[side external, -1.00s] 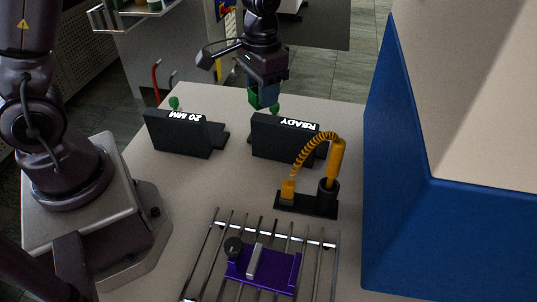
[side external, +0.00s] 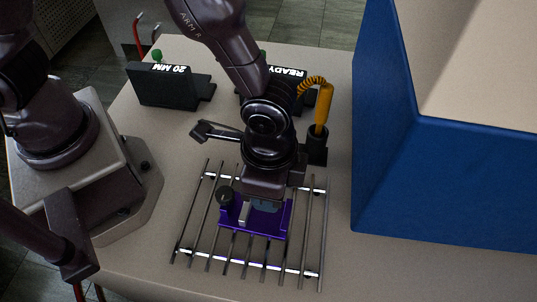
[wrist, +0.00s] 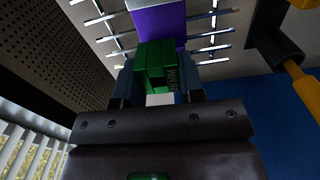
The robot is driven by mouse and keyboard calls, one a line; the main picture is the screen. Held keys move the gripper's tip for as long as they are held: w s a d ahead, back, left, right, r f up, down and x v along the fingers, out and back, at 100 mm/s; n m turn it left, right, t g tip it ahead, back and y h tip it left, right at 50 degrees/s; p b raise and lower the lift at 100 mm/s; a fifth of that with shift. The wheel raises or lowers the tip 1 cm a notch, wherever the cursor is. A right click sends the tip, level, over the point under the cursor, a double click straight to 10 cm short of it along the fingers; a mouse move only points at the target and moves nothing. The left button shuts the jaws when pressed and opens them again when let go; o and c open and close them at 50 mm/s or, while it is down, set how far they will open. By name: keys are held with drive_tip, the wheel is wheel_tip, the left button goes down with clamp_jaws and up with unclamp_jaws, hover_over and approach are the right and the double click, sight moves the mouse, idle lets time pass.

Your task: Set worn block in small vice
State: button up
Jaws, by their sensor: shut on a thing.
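The small vice (side external: 270,225) is purple, with a dark round knob and a pale metal jaw bar, and lies on a rack of metal rods. My gripper (side external: 264,206) points down right over the vice. In the wrist view my gripper (wrist: 155,80) is shut on a green block (wrist: 154,62) with dark marks on one face. The purple vice (wrist: 160,25) shows just beyond the block there. In the side view the block is hidden by my gripper, so I cannot tell whether it touches the vice.
The rod rack (side external: 208,225) lies near the table's front. The black 20 MM stand (side external: 165,88) and the READY stand (side external: 290,73), partly hidden by my arm, are behind. An orange tool with a coiled cord (side external: 321,112) stands in a black holder. A tall blue wall (side external: 385,150) bounds the right.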

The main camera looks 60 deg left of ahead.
sight(269, 216)
idle(0.3)
drive_tip(key=shift+f, duration=3.1)
drive_tip(key=shift+f, duration=0.4)
drive_tip(key=o, duration=1)
wheel_tip(269, 216, up, 13)
drive_tip(key=s+a+r+n+t, duration=0.1)
drive_tip(key=a+r+n+t, duration=0.1)
drive_tip(key=a+r, duration=0.4)
drive_tip(key=s+a+r+n+t, duration=0.1)
drive_tip(key=a+r+n, duration=0.3)
drive_tip(key=a, duration=0.6)
drive_tip(key=s+a+r+n+t, duration=0.2)
drive_tip(key=a+r+n, duration=0.1)
drive_tip(key=a+r, duration=0.5)
drive_tip(key=shift+a+r+n+t, duration=0.1)
drive_tip(key=shift+a+n+t, duration=0.05)
drive_tip(key=shift+n+t, duration=0.15)
